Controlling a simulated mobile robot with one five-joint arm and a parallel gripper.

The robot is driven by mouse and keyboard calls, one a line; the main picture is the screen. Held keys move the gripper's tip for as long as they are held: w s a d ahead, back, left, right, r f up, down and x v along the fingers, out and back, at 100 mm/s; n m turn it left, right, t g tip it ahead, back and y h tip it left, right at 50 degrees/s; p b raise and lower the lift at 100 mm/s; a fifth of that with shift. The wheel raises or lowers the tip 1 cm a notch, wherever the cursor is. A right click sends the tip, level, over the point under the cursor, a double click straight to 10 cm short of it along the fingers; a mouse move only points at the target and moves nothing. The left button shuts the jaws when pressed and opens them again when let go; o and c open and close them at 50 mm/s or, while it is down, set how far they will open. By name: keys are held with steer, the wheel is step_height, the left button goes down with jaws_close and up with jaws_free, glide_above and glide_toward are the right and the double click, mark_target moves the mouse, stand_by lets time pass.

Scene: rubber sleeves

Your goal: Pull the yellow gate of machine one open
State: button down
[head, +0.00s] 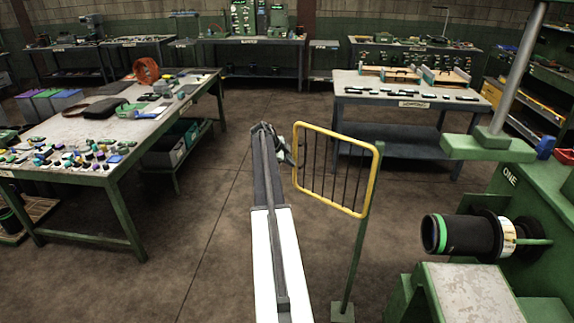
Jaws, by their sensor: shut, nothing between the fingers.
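The yellow gate (329,206), a tubular frame with dark upright bars, hangs on the left side of a slim green post (357,260). The green machine marked ONE (510,178) stands to the right of the post. The gate reaches left and away from the machine. My arm runs up the middle of the picture, and my gripper (286,152) is at its far end, by the left upright of the gate. The gripper is small and dark here. It looks shut and empty. I cannot tell whether it touches the frame.
A workbench (82,178) with many small parts stands at left. Another bench (400,101) with trays stands behind the gate. A black roller with a green ring (441,234) sticks out of the machine toward the post. The floor (215,235) between the left bench and my arm is clear.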

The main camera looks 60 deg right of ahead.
steer(key=shift+w+a, duration=0.2)
steer(key=shift+w, duration=0.1)
steer(key=w+a+f+p+v, duration=0.1)
steer(key=w+p+v, duration=0.1)
steer(key=p+v, duration=0.6)
steer(key=v, duration=0.3)
steer(key=shift+a, duration=0.5)
steer(key=shift+r, duration=0.15)
